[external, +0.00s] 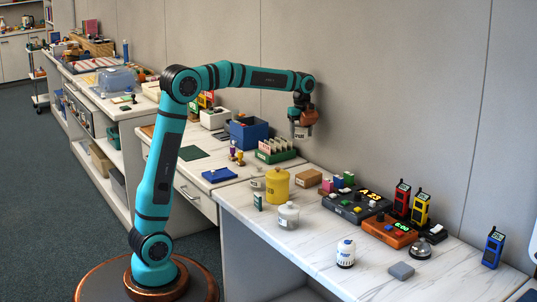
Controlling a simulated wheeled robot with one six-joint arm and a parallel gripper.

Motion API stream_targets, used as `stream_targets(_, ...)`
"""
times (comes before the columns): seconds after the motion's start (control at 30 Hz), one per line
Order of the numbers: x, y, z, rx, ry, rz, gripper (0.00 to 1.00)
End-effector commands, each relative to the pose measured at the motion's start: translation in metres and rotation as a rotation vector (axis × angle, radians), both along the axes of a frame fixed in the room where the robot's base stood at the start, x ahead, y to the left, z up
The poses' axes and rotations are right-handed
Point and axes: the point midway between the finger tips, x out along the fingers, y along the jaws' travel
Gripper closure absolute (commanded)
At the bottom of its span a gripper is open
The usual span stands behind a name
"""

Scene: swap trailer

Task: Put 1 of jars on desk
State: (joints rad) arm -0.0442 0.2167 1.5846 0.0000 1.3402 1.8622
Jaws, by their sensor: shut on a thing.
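My gripper (302,122) is shut on a small grey jar (300,133) with a pale label, held upright in the air above the back of the desk, near the wall. The jar's upper part is hidden by the gripper. The desk (330,232) has a white marbled top. A yellow lidded jar (277,187) and a whitish lidded jar (288,216) stand on its left part. A smaller pale jar (257,179) stands left of the yellow one. A white container with blue marks (345,254) stands near the front edge.
Handheld devices in red (402,200), yellow (420,209) and blue (493,248) stand at the right. A dark console (357,205) and an orange device (389,231) lie before them. A green card rack (275,151) and blue bin (248,133) stand behind.

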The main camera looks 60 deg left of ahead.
Motion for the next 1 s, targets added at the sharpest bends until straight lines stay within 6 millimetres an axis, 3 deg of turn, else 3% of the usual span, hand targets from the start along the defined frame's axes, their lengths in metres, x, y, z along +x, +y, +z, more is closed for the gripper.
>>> stream_targets(0.1,0.005,0.036,0.001,0.000,-0.001,0.047,1.00)
stream_targets(0.57,0.006,0.158,0.005,0.000,-0.001,0.198,1.00)
stream_targets(1.0,-0.016,0.290,0.007,0.001,-0.001,0.359,1.00)
